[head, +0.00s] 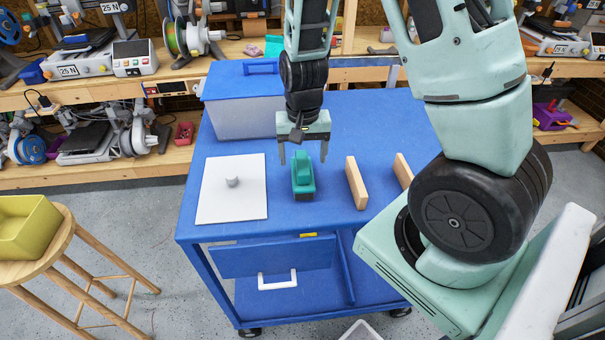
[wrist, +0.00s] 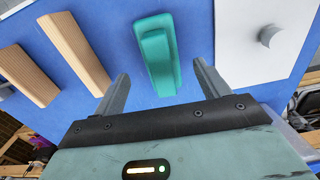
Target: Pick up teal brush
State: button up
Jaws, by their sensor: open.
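The teal brush (head: 303,174) stands on the blue cart top (head: 340,126), between a white board and a wooden block. In the wrist view the teal brush (wrist: 158,55) lies ahead of the fingers, with its raised handle facing the camera. My gripper (head: 303,158) is over the cart, pointing down at the brush. Its two fingers are spread and empty, one to each side of the brush in the picture. The wrist view also shows my gripper (wrist: 160,85) open, with the brush's near end close to the gap between the fingertips. No contact is visible.
A white board (head: 232,205) with a grey knob (head: 232,181) lies left of the brush. Two wooden blocks stand to the right, the nearer one (head: 356,183) and another (head: 403,171). A lidded bin (head: 243,117) sits behind. A stool (head: 49,259) with a yellow-green bin is left.

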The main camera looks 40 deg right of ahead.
aim_at(302, 162)
jog(key=shift+w+f+p, duration=0.15)
jog(key=shift+f+p, duration=0.4)
jog(key=shift+f, duration=1.9)
jog(key=c, duration=1.1)
